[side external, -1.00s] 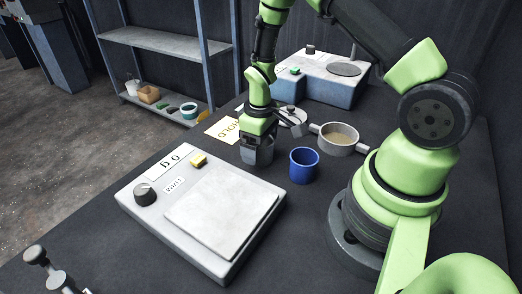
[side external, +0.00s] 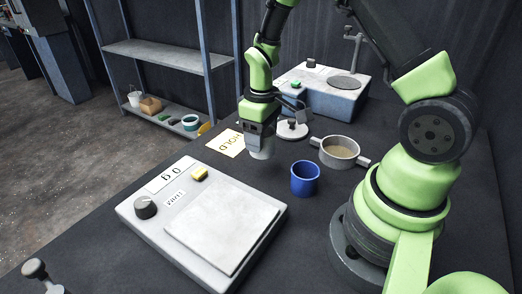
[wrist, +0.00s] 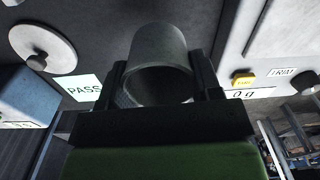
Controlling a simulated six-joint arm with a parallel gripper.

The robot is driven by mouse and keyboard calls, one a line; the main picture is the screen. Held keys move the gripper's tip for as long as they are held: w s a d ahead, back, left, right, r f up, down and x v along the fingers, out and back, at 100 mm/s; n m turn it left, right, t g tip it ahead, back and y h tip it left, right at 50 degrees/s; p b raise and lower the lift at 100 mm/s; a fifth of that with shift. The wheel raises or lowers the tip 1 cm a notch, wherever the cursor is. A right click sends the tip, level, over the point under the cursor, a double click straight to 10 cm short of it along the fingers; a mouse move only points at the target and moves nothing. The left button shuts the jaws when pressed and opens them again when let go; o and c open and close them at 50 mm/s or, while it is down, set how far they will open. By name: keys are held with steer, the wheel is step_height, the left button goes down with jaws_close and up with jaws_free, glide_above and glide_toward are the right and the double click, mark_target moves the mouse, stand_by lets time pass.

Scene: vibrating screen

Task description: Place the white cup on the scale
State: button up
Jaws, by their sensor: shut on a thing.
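The white cup (side external: 262,150) is in my gripper (side external: 262,140), between the table's back area and the scale. In the wrist view the cup (wrist: 158,48) sits between the two dark fingers of my gripper (wrist: 160,80), with its open mouth facing the camera. The fingers press on its sides. It appears raised off the table, but the gap is hard to judge. The scale (side external: 130,212) lies to the front left, its pale square plate (side external: 222,222) empty. Its display reads 0 g. In the wrist view part of the scale (wrist: 285,45) shows at right.
A blue cup (side external: 305,178) stands right of my gripper. Behind it are a sieve pan (side external: 340,152) with grainy contents and a round lid (side external: 292,129). A blue-grey machine (side external: 325,92) stands at the back.

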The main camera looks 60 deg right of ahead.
step_height(320, 180, up, 3)
steer(key=shift+f, duration=0.1)
steer(key=s+a+r+n, duration=0.2)
steer(key=a+r+n, duration=0.15)
steer(key=a, duration=0.55)
steer(key=s+a+r+n, duration=0.25)
steer(key=a+n, duration=0.25)
steer(key=a, duration=0.5)
steer(key=shift+m, duration=0.25)
steer(key=f, duration=0.9)
steer(key=shift+w+d+f, duration=0.1)
steer(key=shift+w+f, duration=0.1)
steer(key=shift+w, duration=0.1)
steer(key=o, duration=0.9)
steer(key=shift+f, duration=0.1)
